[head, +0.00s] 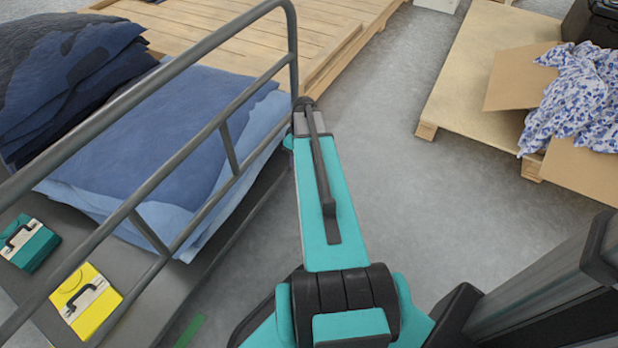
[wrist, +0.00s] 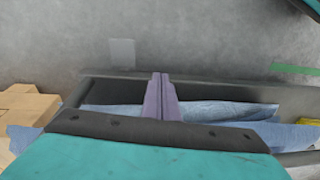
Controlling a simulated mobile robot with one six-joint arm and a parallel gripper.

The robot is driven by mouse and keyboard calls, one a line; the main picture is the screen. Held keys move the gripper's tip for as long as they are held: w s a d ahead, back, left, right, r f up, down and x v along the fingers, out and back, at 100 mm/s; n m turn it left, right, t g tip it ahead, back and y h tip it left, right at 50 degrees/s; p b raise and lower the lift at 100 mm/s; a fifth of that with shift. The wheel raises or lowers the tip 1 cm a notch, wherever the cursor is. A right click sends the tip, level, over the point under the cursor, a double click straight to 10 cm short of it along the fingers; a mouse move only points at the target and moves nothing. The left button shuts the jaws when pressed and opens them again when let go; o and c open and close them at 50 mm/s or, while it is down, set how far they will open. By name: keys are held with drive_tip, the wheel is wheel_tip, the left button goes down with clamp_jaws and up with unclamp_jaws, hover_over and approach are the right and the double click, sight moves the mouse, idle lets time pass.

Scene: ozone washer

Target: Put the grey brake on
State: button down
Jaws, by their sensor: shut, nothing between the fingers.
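I cannot make out the grey brake in either view. A cart with a grey tube rail (head: 222,118) and dark deck (head: 110,235) stands on the left in the head view. In the wrist view, its dark long edge (wrist: 230,83) runs across the middle. My gripper (wrist: 161,78) points down, its two purplish fingers shut and empty, with the tips over this edge in the picture. Whether they touch it I cannot tell.
Blue folded cloth (head: 175,130) is stacked on the cart. A teal box (head: 28,243) and a yellow box (head: 86,300) lie nearer. A wooden pallet (head: 230,30) stands beyond, another pallet (head: 480,60) with a carton (head: 590,180) on the right. The floor between is clear.

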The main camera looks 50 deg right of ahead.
drive_tip(key=d+t+b, duration=0.1)
drive_tip(key=d+b, duration=0.3)
drive_tip(key=d, duration=0.5)
drive_tip(key=shift+s+r+h, duration=0.15)
drive_tip(key=shift+s+h, duration=0.25)
drive_tip(key=shift+s, duration=0.05)
drive_tip(key=b+x, duration=0.2)
drive_tip(key=x, duration=0.2)
drive_tip(key=b+x, duration=0.1)
drive_tip(key=x, duration=0.3)
drive_tip(key=s+b+x, duration=0.1)
drive_tip(key=b+x, duration=0.1)
drive_tip(key=x, duration=0.3)
drive_tip(key=shift+b, duration=0.3)
drive_tip(key=shift+s+d+f, duration=0.1)
drive_tip(key=shift+s+f, duration=0.05)
drive_tip(key=shift+f, duration=0.4)
